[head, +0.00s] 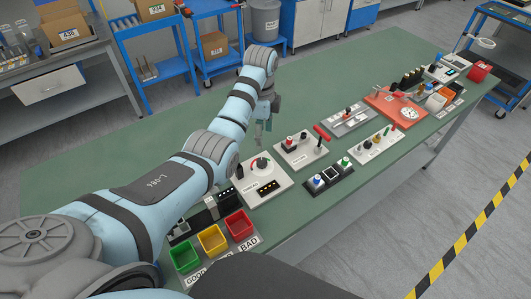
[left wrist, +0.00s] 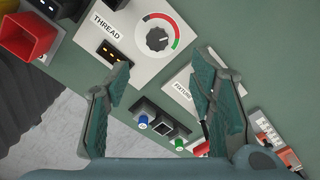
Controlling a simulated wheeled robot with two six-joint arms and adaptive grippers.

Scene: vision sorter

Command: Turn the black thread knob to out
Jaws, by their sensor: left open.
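The black thread knob (left wrist: 158,39) sits on a pale panel (left wrist: 131,58) labelled THREAD, inside a red and green arc. It carries a light pointer mark; which marking it points at is too small to tell. In the head view the knob (head: 262,163) is on the panel (head: 276,177) at the table's middle. My left gripper (head: 264,132) is open and empty, above and beyond the panel. In the left wrist view its fingers (left wrist: 163,65) stand wide apart, with the knob between and past their tips. My right gripper is in neither view.
A fixture panel (head: 299,155) and a block with blue and green buttons (head: 328,179) stand right of the thread panel. Green, yellow and red bins (head: 212,240) lie nearer me. More devices line the table to the far right. The green table (head: 95,160) is bare on the left.

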